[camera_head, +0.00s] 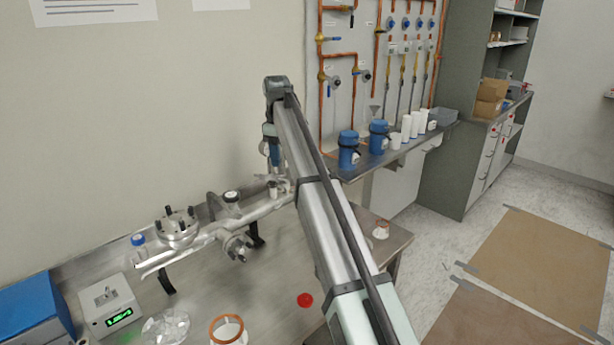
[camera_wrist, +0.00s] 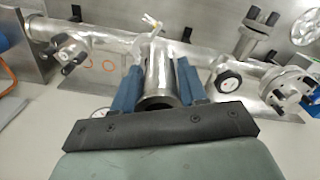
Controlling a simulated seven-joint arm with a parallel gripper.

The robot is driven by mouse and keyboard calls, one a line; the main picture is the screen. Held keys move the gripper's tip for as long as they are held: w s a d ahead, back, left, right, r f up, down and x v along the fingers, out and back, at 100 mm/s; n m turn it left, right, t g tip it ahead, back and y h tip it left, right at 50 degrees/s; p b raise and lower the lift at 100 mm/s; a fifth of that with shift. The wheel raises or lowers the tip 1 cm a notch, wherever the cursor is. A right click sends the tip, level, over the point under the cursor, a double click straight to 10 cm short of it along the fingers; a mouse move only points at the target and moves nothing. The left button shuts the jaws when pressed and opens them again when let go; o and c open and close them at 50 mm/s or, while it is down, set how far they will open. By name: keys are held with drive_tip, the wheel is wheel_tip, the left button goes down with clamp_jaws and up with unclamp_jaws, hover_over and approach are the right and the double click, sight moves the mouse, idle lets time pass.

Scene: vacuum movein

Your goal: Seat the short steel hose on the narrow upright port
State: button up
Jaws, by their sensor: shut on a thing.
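The short steel hose (camera_wrist: 158,72) is a shiny metal tube with a dark open end facing the wrist camera. It sits between the blue fingers of my gripper (camera_wrist: 155,90), which is shut on it. In the head view my gripper (camera_head: 273,158) points down over the right end of the steel manifold (camera_head: 215,238). The manifold also lies behind the hose in the wrist view (camera_wrist: 110,45). The narrow upright port cannot be made out clearly; the hose and fingers cover that area. I cannot tell whether the hose's far end touches it.
A bolted round flange (camera_head: 178,226) and a black-and-white knob (camera_head: 231,197) stand on the manifold left of my gripper. A green-display box (camera_head: 110,308), a copper-coloured ring (camera_head: 227,330) and a red cap (camera_head: 305,300) are nearer. Blue flasks (camera_head: 348,150) stand on the shelf to the right.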

drive_tip(key=w+a+n, duration=0.1)
drive_tip(key=w+a+r+n, duration=0.1)
drive_tip(key=n, duration=0.1)
drive_tip(key=w+a+r+n, duration=0.1)
drive_tip(key=shift+w+a+n, duration=0.1)
drive_tip(key=shift+w+n, duration=0.2)
drive_tip(key=shift+f, duration=0.2)
drive_tip(key=shift+f, duration=2.95)
drive_tip(key=shift+f, duration=0.55)
drive_tip(key=o, duration=1.2)
